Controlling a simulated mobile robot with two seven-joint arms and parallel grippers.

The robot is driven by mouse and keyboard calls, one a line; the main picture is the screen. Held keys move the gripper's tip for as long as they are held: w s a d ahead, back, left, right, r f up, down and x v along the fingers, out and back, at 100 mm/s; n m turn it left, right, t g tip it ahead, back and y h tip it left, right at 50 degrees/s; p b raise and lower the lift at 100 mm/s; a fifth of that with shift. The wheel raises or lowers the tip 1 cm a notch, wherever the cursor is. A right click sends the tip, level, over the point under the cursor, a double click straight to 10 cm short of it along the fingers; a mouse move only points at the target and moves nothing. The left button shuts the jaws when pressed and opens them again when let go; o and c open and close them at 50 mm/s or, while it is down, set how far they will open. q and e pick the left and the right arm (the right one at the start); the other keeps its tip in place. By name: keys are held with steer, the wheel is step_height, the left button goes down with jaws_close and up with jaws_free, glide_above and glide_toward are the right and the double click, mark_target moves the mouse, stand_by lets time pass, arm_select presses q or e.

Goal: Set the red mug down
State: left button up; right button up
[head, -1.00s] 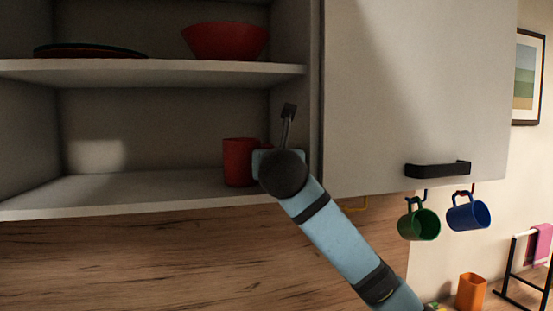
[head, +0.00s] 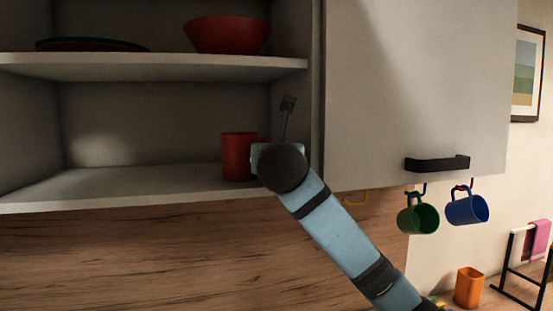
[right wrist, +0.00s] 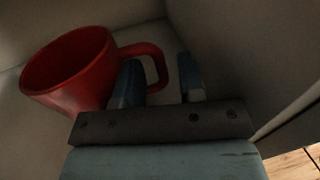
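The red mug (head: 237,157) stands upright on the lower shelf (head: 130,188) of the open cupboard, near its right wall. My right gripper reaches in at the mug's right side; in the head view my own wrist hides its fingers and the mug's handle. In the right wrist view the red mug (right wrist: 78,72) is at the left, its handle towards me. The right gripper (right wrist: 160,64) is open there, one finger on each side of the handle's outer bar, with small gaps showing. My left gripper is not in view.
A red bowl (head: 227,35) and dark plates (head: 92,45) sit on the upper shelf. The lower shelf is clear left of the mug. A closed door (head: 415,95) adjoins at right. A green mug (head: 418,218) and a blue mug (head: 467,209) hang beneath it.

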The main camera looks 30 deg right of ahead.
steer(key=b+v, duration=0.2)
steer(key=v, duration=0.9)
steer(key=shift+b, duration=0.4)
steer(key=shift+s, duration=0.1)
steer(key=shift+f, duration=0.1)
